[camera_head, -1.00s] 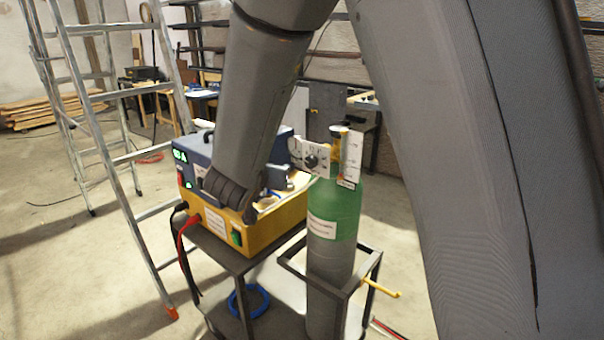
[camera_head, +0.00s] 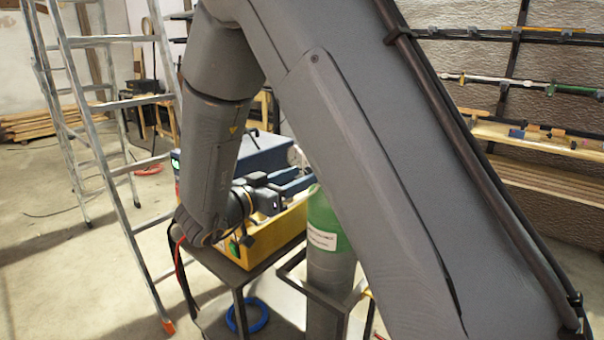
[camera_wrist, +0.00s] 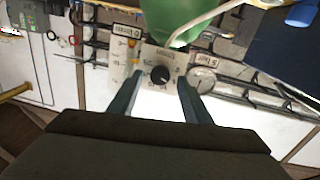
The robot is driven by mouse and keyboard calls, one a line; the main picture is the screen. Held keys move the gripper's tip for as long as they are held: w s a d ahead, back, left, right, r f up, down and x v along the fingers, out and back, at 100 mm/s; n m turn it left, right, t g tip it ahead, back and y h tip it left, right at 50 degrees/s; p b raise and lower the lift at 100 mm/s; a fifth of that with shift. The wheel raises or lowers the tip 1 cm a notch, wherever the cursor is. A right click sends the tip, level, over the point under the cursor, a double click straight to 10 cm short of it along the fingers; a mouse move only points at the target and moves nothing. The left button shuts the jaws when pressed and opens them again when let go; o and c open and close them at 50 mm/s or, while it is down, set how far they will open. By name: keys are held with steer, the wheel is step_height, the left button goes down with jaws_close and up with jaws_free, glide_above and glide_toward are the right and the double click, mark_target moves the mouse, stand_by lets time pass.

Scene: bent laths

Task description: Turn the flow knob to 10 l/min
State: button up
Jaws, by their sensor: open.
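The flow knob (camera_wrist: 160,75) is black and round with a pale pointer mark. It sits on a white scale plate (camera_wrist: 157,56) in the wrist view, where the plate's print appears upside down and too small to read. My gripper (camera_wrist: 160,80) is open, its two fingers on either side of the knob with visible gaps. I cannot tell how far the fingertips are from the plate. In the head view my gripper (camera_head: 308,180) points right toward the top of the green gas cylinder (camera_head: 322,215). My arm hides the knob there.
A round gauge (camera_wrist: 203,80) sits beside the plate in the wrist view, close to one finger. A clear scaled tube (camera_wrist: 119,60) is on the other side. The yellow and blue welder (camera_head: 270,232) stands left of the cylinder. A ladder (camera_head: 105,150) stands further left.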

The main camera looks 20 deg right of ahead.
steer(key=shift+x, duration=0.75)
steer(key=c, duration=1.1)
steer(key=shift+o, duration=0.2)
steer(key=shift+m, duration=0.4)
steer(key=m, duration=0.3)
steer(key=shift+m+b, duration=0.3)
steer(key=shift+s+m+y+b, duration=0.1)
steer(key=shift+m+y+b, duration=0.45)
steer(key=shift+m, duration=1.55)
steer(key=shift+r, duration=0.1)
